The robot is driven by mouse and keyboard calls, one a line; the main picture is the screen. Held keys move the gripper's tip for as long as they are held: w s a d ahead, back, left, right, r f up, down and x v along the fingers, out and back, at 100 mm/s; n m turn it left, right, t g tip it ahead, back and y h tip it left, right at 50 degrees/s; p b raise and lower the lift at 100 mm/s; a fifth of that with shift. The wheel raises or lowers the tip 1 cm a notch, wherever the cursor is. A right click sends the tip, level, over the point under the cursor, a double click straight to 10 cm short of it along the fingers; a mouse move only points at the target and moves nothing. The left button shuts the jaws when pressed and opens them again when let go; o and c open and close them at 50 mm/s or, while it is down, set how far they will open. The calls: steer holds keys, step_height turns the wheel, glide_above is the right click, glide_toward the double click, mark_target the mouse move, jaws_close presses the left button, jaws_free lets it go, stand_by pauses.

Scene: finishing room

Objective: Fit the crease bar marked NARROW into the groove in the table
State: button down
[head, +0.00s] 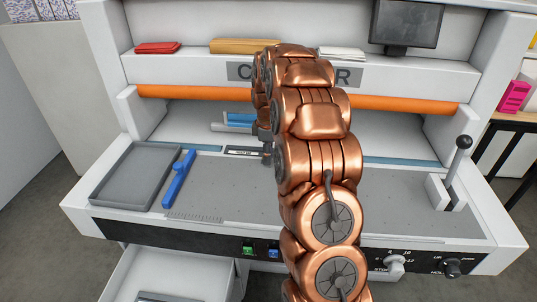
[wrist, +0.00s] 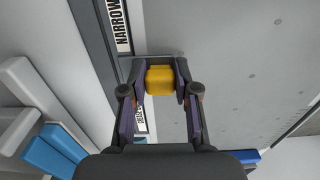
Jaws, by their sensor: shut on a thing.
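A yellow block-shaped grip (wrist: 160,80) is between the fingertips of my gripper (wrist: 160,92) in the wrist view, and the gripper is shut on it. A white NARROW label (wrist: 119,26) lies just beyond the fingers, beside a long dark grey strip (wrist: 98,45). I cannot tell whether the label and the grip are on one bar. A second label (wrist: 140,119) shows partly between the fingers. In the head view, a small dark label plate (head: 243,152) is on the table, left of my gripper (head: 266,156). My arm hides the grip and any groove there.
A blue bar (head: 179,179) lies on the table beside a grey tray (head: 107,196). Blue and white parts (head: 238,121) stand behind the gripper. An orange roller (head: 400,103) spans the back, and a lever (head: 457,160) stands at right. The right tabletop (head: 395,205) is clear.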

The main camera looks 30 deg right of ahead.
steer(key=c, duration=0.8)
jaws_free()
steer(key=shift+r, duration=0.15)
step_height(320, 180, up, 12)
steer(key=shift+f, duration=0.1)
stand_by(0.4)
